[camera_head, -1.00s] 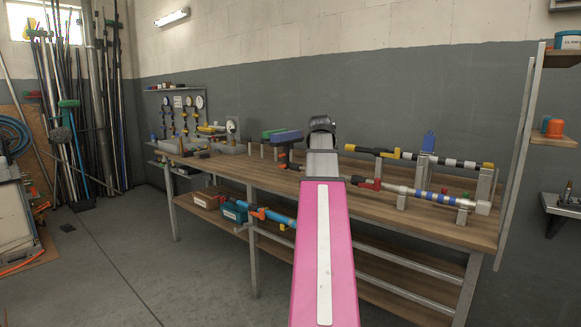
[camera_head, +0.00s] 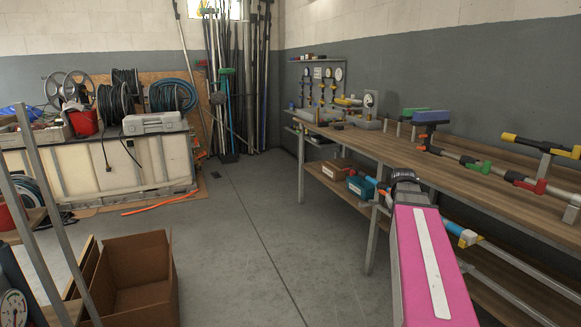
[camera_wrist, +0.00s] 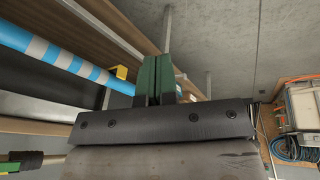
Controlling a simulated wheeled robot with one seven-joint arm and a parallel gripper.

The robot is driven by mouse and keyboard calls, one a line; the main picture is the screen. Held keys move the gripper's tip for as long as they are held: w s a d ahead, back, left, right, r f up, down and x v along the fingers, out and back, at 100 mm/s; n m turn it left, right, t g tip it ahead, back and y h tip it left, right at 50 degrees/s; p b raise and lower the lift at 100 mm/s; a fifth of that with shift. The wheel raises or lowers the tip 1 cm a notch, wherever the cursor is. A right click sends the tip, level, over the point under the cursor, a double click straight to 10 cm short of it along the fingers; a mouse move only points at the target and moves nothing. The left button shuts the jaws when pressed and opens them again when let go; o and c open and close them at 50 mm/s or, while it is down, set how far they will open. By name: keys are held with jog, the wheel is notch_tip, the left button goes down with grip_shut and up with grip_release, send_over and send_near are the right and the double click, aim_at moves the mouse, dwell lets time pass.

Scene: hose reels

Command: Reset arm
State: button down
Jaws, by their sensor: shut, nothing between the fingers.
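My pink arm (camera_head: 430,265) reaches forward at the lower right of the head view, in front of the workbench. Its dark wrist end (camera_head: 405,177) is beside the bench's near edge; the fingers are not clearly visible there. In the wrist view my gripper (camera_wrist: 156,62) shows two green fingers pressed together, with nothing held between them. They point over the floor, beside the bench edge. A blue and white banded pipe (camera_wrist: 60,56) lies to their left in that view, apart from them.
The wooden workbench (camera_head: 385,150) with pipe fittings runs along the right. Hose reels (camera_head: 118,93) and a grey case (camera_head: 155,123) sit on a white crate at the left. An open cardboard box (camera_head: 140,262) stands at lower left. The middle floor (camera_head: 240,220) is clear.

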jog(key=s+a+f+g+y, duration=0.1)
jog(key=s+a+f, duration=0.5)
jog(key=a+f, duration=0.4)
jog(key=s+a+f+g, duration=0.2)
jog(key=s+a+f, duration=0.5)
jog(key=a+f, duration=0.4)
jog(key=shift+s+y, duration=0.25)
jog(key=shift+y, duration=0.15)
jog(key=shift+a, duration=0.1)
dwell(0.3)
